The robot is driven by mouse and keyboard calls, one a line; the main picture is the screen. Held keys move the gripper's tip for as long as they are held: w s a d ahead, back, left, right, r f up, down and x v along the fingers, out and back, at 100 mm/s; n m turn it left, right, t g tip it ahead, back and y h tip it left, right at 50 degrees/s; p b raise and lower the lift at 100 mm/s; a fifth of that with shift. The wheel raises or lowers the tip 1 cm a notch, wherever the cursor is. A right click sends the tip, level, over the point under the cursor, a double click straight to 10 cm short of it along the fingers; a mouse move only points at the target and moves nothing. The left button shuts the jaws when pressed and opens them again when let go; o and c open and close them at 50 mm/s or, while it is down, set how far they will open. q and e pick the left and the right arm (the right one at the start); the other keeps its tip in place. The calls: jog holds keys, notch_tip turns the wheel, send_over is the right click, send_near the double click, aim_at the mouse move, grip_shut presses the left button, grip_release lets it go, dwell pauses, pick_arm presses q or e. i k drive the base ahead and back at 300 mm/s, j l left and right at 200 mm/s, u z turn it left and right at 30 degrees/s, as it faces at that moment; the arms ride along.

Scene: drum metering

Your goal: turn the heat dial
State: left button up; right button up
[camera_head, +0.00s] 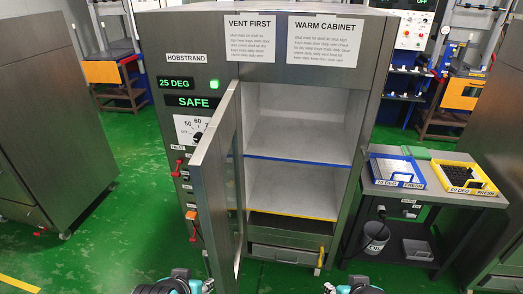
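The heat dial (186,129) is on the left of the warming cabinet's front, a white plate with numbers including 50 and 60. A HEAT label sits just below left. Above it, green displays read 25 DEG (176,83) and SAFE (194,101), and a round green light (214,84) is lit. Only black and teal parts of my two arms show at the bottom edge, below the cabinet and apart from the dial.
The steel cabinet (285,75) stands open, with two visible shelf levels edged blue and yellow. A side table (432,191) at right holds blue (395,182) and yellow (484,190) trays. Green floor is open at left.

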aim_at(197, 137)
jog(key=i+j+z, duration=0.4)
jog(key=i+j, duration=0.25)
jog(key=j, duration=0.2)
